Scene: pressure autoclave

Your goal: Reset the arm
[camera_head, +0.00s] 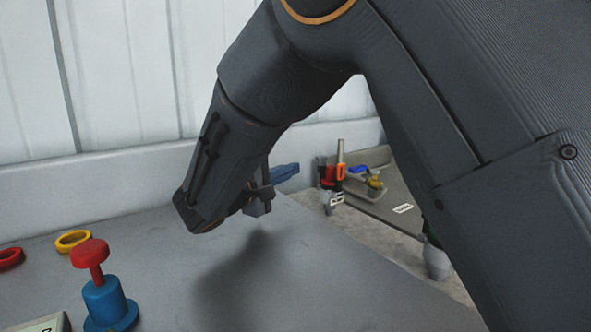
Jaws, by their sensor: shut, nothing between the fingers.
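My gripper (259,199) hangs over the grey table (330,285), at the end of my dark arm, which crosses the view from the upper right. Its fingers are partly hidden behind the wrist; they look shut with nothing between them. They appear to be above the tabletop, with a shadow below. A blue base with a red knob on a stem (103,290) stands at the lower left, apart from my gripper.
A yellow ring (73,240) and a red ring (9,258) lie at the left. A blue item (285,172) shows behind my gripper. A side surface (385,205) holds tools and a small tray. The table's middle is clear.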

